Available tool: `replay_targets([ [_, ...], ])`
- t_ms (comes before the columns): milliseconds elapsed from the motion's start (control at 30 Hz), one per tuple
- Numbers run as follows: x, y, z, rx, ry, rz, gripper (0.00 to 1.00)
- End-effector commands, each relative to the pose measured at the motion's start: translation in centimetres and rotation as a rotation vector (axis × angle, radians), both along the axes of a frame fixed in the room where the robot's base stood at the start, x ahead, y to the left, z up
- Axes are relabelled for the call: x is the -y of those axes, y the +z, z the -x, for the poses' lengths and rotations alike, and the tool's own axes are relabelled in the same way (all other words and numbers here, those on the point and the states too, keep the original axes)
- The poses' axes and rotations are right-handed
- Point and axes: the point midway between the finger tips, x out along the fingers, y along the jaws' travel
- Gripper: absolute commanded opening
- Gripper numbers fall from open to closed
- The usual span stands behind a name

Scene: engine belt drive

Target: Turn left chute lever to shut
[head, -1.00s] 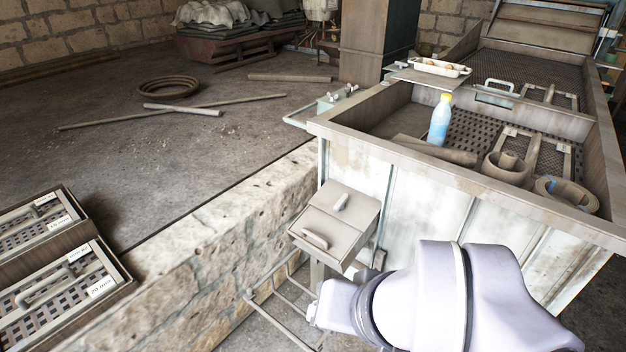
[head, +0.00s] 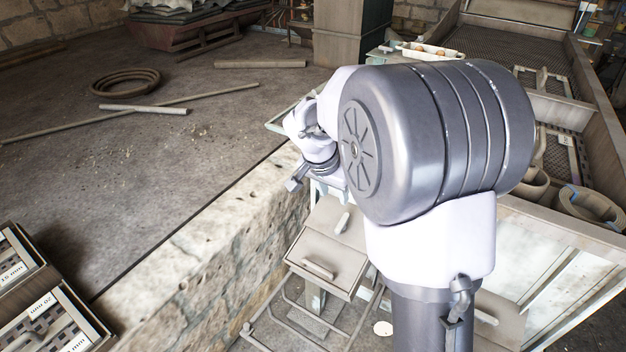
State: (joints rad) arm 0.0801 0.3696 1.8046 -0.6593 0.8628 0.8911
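The left chute is a grey box (head: 325,252) on the front of the hopper's side, partly behind my arm. A short light lever (head: 342,223) sits on its upper sloping face, tilted near upright in the picture. A second bar handle (head: 318,268) is on its lower front face. My gripper (head: 312,184) hangs above and left of the chute, near the top of the stone wall, apart from the lever. It is small and partly covered by my wrist, so whether its fingers are open is unclear.
My large arm link covers much of the hopper (head: 556,213). A stone wall (head: 215,235) runs diagonally left of the chute. Framed screens (head: 45,325) lie at lower left. A belt coil (head: 125,82) and poles lie on the open floor. A white tray (head: 428,52) stands behind.

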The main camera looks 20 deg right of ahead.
Motion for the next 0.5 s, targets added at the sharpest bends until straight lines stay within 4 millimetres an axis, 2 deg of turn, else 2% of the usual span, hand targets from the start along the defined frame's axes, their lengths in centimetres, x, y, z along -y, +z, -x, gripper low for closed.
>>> replay_targets([
  [167,1.1,-3.8,-0.8,-0.003,-0.002,0.0,0.4],
  [400,3.3,-10.7,-2.5,-0.005,-0.001,-0.001,0.4],
  [500,4.1,-13.1,-3.0,-0.004,-0.002,-0.002,0.4],
])
